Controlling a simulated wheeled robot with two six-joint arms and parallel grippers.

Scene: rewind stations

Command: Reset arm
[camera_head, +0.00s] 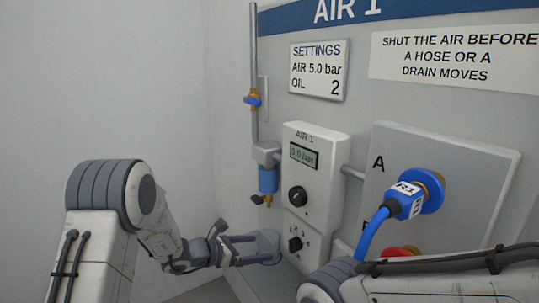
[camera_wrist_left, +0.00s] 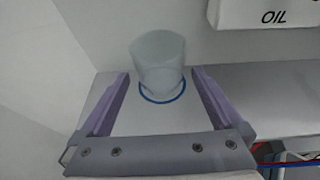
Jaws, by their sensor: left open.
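My left gripper (camera_head: 257,249) is low at the left front of the panel, with its purple fingers spread apart. It also shows in the left wrist view (camera_wrist_left: 160,78), with nothing touching either finger. A translucent grey cup (camera_wrist_left: 157,55) stands upright in a blue ring on a pale ledge, in line with the gap between the fingers and beyond their tips. The cup also shows in the head view (camera_head: 268,240), partly covered by the fingers. My right gripper is out of view; only part of that arm shows at the lower right.
The AIR 1 unit (camera_head: 314,177) has a display and two black knobs. A blue-bowled filter (camera_head: 268,180) hangs on the pipe left of it, above the gripper. A blue hose plug (camera_head: 406,200) sits in port A. Free space lies left, by the bare wall.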

